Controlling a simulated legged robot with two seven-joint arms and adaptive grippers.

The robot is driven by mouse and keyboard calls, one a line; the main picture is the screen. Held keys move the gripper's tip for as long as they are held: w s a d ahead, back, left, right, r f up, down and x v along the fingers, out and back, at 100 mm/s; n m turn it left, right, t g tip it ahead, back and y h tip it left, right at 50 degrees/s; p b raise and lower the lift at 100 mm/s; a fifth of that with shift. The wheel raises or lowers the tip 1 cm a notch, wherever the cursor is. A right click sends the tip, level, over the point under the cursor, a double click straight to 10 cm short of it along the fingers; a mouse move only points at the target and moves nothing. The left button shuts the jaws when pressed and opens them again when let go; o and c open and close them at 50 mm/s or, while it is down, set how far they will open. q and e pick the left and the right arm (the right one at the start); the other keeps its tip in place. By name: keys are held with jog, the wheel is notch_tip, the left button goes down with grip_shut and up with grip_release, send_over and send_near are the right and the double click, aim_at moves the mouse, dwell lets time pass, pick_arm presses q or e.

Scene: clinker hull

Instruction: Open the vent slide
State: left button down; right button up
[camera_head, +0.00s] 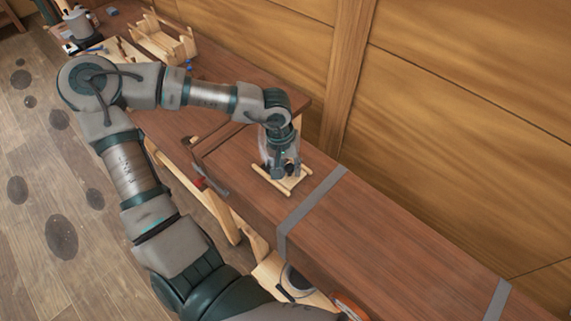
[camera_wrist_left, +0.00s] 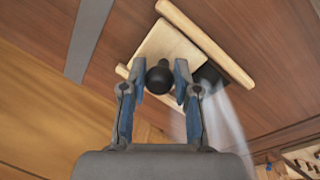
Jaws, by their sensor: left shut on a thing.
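The vent slide is a pale wooden plate (camera_wrist_left: 163,47) with a round black knob (camera_wrist_left: 159,78). It lies between two light wooden rails (camera_wrist_left: 205,43) on top of a long brown wooden box (camera_head: 376,234). My left gripper (camera_head: 281,168) points down over the vent and is shut on the knob, with a finger on either side in the wrist view. A dark opening (camera_wrist_left: 208,74) shows beside the plate, so the vent is at least partly uncovered. Whitish vapour rises there. In the head view the gripper hides much of the slide. My right gripper is out of view.
Grey straps (camera_head: 312,205) cross the box. A plank wall (camera_head: 450,110) stands close behind it. A bench to the upper left holds a wooden frame (camera_head: 165,40) and a grey pot (camera_head: 82,24). The box top to the right is clear.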

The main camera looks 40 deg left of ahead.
pick_arm(q)
jog(key=shift+s+d, duration=0.1)
jog(key=shift+d, duration=0.1)
jog(key=c, duration=1.3)
grip_release()
jog(key=shift+a, duration=0.25)
jog(key=o, duration=0.4)
jog(key=shift+a, duration=0.2)
jog(key=shift+o, duration=0.2)
jog(key=shift+r, duration=0.1)
jog(key=shift+d+r, duration=0.1)
jog(key=shift+d, duration=0.05)
jog(key=shift+r, duration=0.35)
notch_tip(320, 180, up, 11)
jog(key=a, duration=0.2)
jog(key=shift+s+a+f, duration=0.15)
jog(key=shift+s+a, duration=0.1)
jog(key=shift+s, duration=0.1)
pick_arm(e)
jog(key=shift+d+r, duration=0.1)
